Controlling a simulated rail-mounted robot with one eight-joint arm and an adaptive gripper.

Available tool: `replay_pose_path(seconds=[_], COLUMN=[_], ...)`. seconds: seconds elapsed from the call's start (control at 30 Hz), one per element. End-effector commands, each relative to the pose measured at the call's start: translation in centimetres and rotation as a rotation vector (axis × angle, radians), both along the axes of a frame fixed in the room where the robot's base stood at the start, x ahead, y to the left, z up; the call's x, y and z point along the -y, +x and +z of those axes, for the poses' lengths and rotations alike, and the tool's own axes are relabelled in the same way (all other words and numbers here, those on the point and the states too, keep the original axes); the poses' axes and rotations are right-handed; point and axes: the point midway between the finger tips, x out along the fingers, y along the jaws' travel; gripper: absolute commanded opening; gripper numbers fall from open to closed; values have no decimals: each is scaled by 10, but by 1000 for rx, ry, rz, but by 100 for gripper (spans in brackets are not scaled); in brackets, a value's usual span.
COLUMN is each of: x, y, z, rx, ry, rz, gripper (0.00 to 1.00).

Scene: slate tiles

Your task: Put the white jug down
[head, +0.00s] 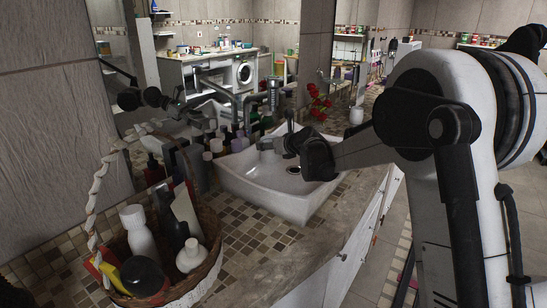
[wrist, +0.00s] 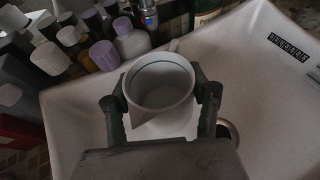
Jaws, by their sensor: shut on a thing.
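The white jug (wrist: 160,72) is between the two fingers of my gripper (wrist: 161,103) in the wrist view. Its open round mouth faces the camera, with a thin dark line inside the rim, and it looks empty. The fingers are shut on its sides. Below it is the white sink basin (wrist: 268,95); I cannot tell whether the jug's base touches it. In the head view my gripper (head: 284,146) is over the sink (head: 262,192), near the tap. The jug cannot be made out clearly there.
Several bottles (wrist: 96,48) crowd the sink's far left edge. A wicker basket (head: 205,262) of toiletries stands at the front left of the mosaic counter (head: 270,250). Red flowers (head: 318,103) and a small white pot (head: 356,116) stand behind. The counter's front right is bare.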

Motion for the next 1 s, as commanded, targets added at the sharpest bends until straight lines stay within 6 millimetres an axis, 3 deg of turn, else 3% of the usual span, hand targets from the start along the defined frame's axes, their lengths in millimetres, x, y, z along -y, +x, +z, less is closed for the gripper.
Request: replay_pose_path(seconds=[0.27, 0.57, 0.93, 0.97, 1.0], x=[12, 11, 11, 11, 11], y=[11, 11, 11, 11, 11], z=[-13, -49, -53, -53, -52], rx=[0, 0, -1, -1, -1], ry=[0, 0, 0, 0, 0], rz=[1, 1, 1, 1, 1], gripper=[23, 23, 23, 57, 62])
